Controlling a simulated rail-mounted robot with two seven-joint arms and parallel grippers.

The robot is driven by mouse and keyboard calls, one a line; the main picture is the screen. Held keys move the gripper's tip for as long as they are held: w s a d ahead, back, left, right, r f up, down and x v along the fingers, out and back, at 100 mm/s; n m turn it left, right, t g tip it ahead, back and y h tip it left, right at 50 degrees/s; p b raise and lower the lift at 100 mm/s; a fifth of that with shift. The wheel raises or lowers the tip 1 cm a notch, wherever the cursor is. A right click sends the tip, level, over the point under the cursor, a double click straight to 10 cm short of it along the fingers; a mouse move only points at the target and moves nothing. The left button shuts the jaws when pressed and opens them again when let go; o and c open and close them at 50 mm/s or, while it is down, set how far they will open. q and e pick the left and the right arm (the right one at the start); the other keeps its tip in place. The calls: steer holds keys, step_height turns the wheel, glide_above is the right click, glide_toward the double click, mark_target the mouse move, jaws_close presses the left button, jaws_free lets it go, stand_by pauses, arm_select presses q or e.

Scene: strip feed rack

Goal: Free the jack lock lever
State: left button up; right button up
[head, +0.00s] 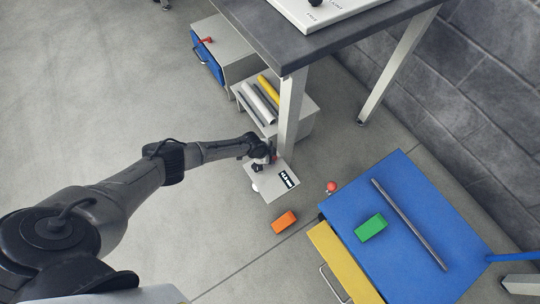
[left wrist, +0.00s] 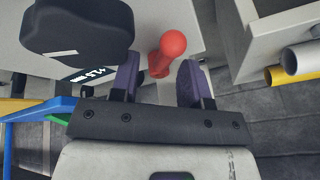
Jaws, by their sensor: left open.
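A red round-headed lever (left wrist: 168,52) stands up from a pale box (left wrist: 30,70) in the left wrist view; I take it for the jack lock lever. My left gripper (left wrist: 157,82) is open, with one finger on each side of the lever's lower part; I cannot tell whether they touch it. In the head view my left gripper (head: 262,163) is at the table leg, over the pale box (head: 262,185) with a dark label. My right gripper is not in view.
The table leg (head: 291,115) stands close by the gripper. Behind it are a shelf with rolls (head: 262,97) and a cabinet with a blue drawer (head: 207,55). A blue-topped cabinet (head: 440,210), a red ball (head: 331,187) and an orange block (head: 284,222) lie right. A dark rounded part (left wrist: 78,28) crowds the left finger.

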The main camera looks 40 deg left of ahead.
arm_select(q)
steer(key=p+v, duration=1)
steer(key=v, duration=0.3)
steer(key=shift+s+r, duration=0.2)
steer(key=shift+r, duration=0.15)
steer(key=shift+a, duration=0.1)
stand_by(0.3)
